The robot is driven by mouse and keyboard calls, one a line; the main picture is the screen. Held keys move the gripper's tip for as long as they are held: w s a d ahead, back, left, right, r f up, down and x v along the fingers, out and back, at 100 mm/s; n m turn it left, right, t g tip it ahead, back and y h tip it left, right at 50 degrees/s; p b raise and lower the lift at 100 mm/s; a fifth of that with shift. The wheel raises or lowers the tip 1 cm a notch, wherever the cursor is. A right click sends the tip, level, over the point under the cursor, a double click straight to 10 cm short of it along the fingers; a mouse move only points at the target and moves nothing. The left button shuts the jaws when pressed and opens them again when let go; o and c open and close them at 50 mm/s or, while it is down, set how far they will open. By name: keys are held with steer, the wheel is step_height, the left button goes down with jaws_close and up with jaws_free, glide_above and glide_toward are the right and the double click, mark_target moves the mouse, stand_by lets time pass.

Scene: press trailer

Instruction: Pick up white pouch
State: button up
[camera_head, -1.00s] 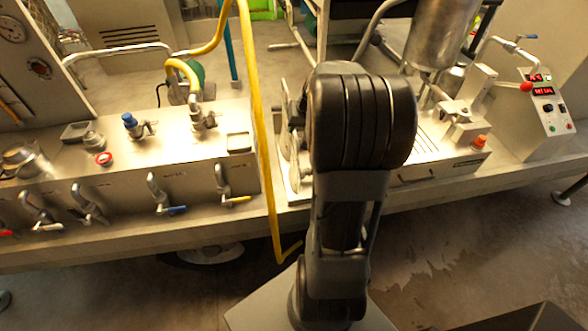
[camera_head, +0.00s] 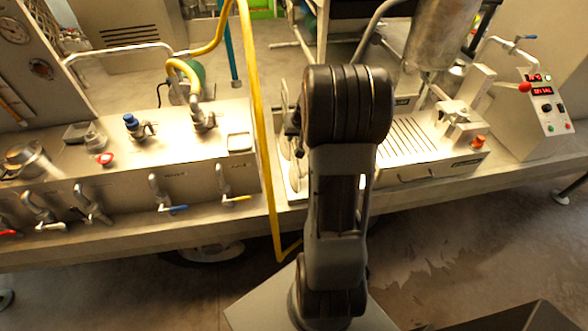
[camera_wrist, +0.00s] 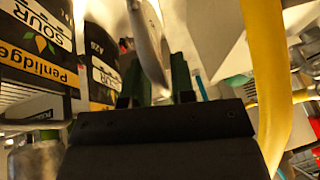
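In the wrist view, a pale, whitish, flat thing (camera_wrist: 150,45) that looks like the white pouch hangs edge-on. Its lower end reaches between the two dark fingers of my gripper (camera_wrist: 156,82). The fingers stand apart, one on each side of it, and I see no clear grip on it. In the head view, several pale, rounded flat shapes stand just left of my arm, partly hidden by it; I cannot tell which one is the pouch.
A yellow hose (camera_head: 262,130) runs down left of my arm and shows close on the right in the wrist view (camera_wrist: 268,80). Black packages marked SOUR (camera_wrist: 40,40) are at left there. A valve panel (camera_head: 130,185) is left, a grated machine (camera_head: 415,145) right.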

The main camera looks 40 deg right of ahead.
jaws_close()
